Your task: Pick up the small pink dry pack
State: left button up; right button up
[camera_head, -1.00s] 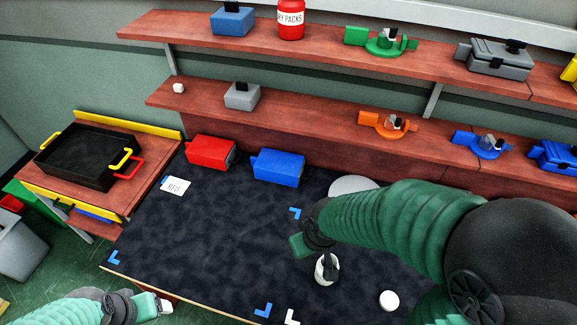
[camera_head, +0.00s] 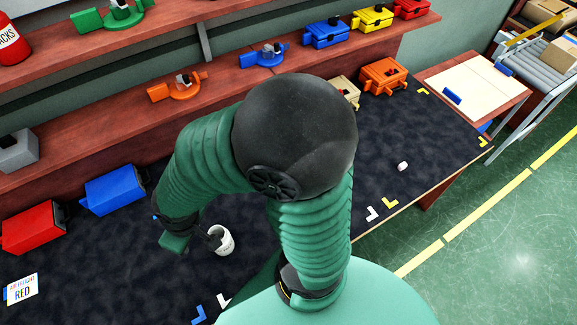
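A small pale pinkish-white piece (camera_head: 403,166), likely the small pink dry pack, lies on the dark mat right of my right arm, apart from it. My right gripper (camera_head: 193,239) is low over the mat at the left of centre, beside a white open-topped container (camera_head: 225,243). A dark part of the gripper overlaps the container's rim. I cannot tell whether it grips the container or how far the fingers are apart. My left gripper is out of view.
Red (camera_head: 34,228) and blue (camera_head: 114,190) boxes stand at the mat's left back. A tan box (camera_head: 347,91) and an orange box (camera_head: 383,76) stand at the back right. The mat around the pale piece is clear, with the table edge in front.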

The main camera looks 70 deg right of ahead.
aim_at(403, 165)
jog(key=k+l+z, duration=0.1)
jog(key=z, duration=3.25)
jog(key=i+l, duration=0.6)
jog(key=i, duration=0.15)
jog(key=i+l+u, duration=0.1)
jog(key=u, duration=0.35)
jog(key=i+l+u, duration=0.15)
jog(key=u, duration=0.3)
jog(key=l+u, duration=0.2)
jog(key=u, duration=0.25)
jog(key=i+l+u, duration=0.1)
jog(key=l+u, duration=0.15)
jog(key=u, duration=0.65)
